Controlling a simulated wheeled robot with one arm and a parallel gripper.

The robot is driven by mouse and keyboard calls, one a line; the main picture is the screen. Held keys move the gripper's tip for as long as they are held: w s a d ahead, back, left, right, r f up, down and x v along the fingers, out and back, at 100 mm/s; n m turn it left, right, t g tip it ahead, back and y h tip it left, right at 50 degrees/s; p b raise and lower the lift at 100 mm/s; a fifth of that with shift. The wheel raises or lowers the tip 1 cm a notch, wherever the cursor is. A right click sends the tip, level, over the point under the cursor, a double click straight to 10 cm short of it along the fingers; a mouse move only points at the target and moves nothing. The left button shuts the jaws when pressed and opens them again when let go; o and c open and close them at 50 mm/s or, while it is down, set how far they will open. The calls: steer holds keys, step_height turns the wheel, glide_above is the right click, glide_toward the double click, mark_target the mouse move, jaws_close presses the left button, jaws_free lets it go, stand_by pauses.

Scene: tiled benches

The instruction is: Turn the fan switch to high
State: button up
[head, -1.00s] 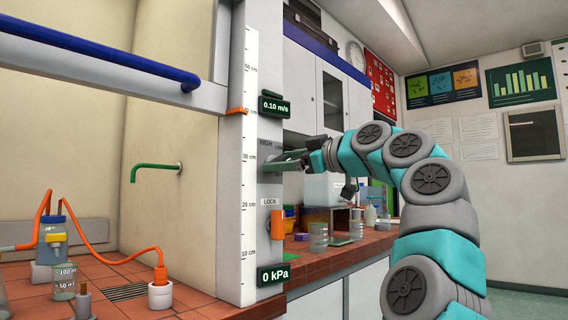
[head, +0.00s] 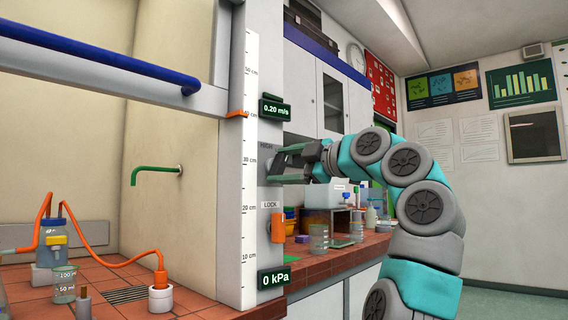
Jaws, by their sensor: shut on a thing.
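The fan switch (head: 275,167) is on the grey post of the fume hood, below a HIGH label. Its knob is mostly hidden by the fingers. My gripper (head: 285,165) reaches in from the right, its green-grey fingers shut on the fan switch, one finger above the other. The LOW label is hidden behind the gripper. The green-lit airflow display (head: 275,108) above the switch reads 0.20 m/s.
Below the switch is an orange LOCK handle (head: 278,228) and a 0 kPa display (head: 273,279). A blue bar (head: 100,55) crosses the hood front at left. Glassware stands on the tiled bench (head: 335,261) behind my arm.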

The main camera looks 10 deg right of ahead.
steer(key=n+p, duration=0.1)
steer(key=n, duration=0.3)
steer(key=shift+f, duration=0.1)
steer(key=shift+n, duration=0.7)
steer(key=shift+a+f, duration=0.1)
steer(key=o, duration=1.2)
steer(key=shift+o, duration=0.2)
steer(key=shift+s, duration=0.1)
steer(key=b+v, duration=0.1)
steer(key=v, duration=0.6)
steer(key=shift+s+d, duration=0.2)
steer(key=shift+d, duration=0.05)
